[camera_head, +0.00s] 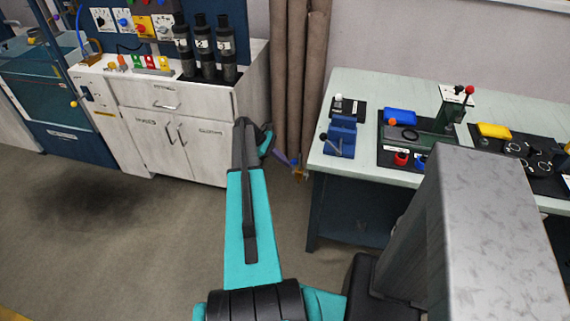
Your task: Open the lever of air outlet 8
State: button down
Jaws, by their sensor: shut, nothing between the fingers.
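No label reading 8 can be made out, so I cannot tell which lever belongs to air outlet 8. A row of small coloured levers (151,64) in red, yellow and green stands on the white cabinet's top at the upper left. A yellow knob (74,104) sticks out at the cabinet's left end. A small blue and orange piece (297,171) shows just beyond my arm's far end, beside the bench; I cannot tell what it is. My teal and black arm reaches up the middle of the picture. My gripper's fingers cannot be made out.
Three black cylinders (204,48) stand on the white cabinet (200,150). A control panel (140,22) is behind. A pale bench (347,90) at the right holds a blue vice (340,137) and several fittings. The floor (120,240) at left is clear.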

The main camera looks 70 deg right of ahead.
jog(key=shift+s+d+r, duration=0.15)
jog(key=shift+s+d, duration=0.1)
jog(key=w+a+f, duration=0.2)
jog(key=a, duration=0.2)
jog(key=w+d+r+b, duration=0.2)
jog(key=w+d+r, duration=0.1)
jog(key=w+d, duration=0.3)
jog(key=shift+w, duration=0.75)
